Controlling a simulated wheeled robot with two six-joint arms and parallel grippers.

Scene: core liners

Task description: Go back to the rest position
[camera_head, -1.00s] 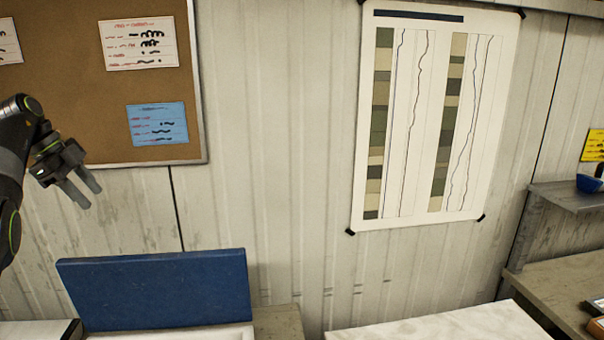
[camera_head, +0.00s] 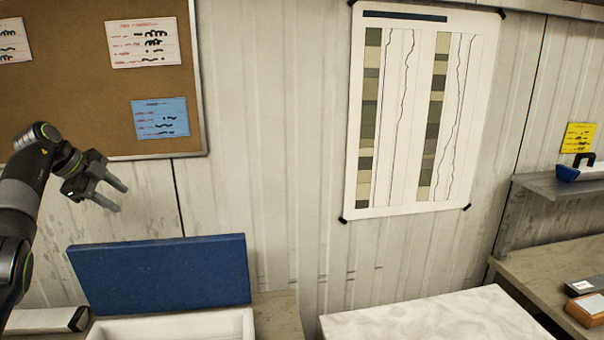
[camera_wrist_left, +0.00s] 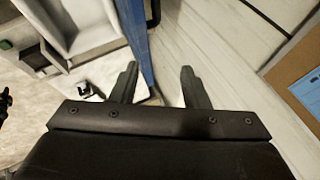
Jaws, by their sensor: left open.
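My left gripper (camera_head: 116,195) is open and empty in the head view. It is raised in front of the wall, below the pinned board and above the blue lid. In the left wrist view its two fingers (camera_wrist_left: 160,88) are spread with nothing held between them. My right gripper is in neither view.
A blue lid (camera_head: 160,275) stands upright behind an open white box (camera_head: 180,325). A pale slab (camera_head: 430,318) lies to its right. A shelf (camera_head: 560,186) and a bench (camera_head: 545,275) with small boxes (camera_head: 588,308) are at the right. A corkboard (camera_head: 90,95) and a chart (camera_head: 420,110) hang on the wall.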

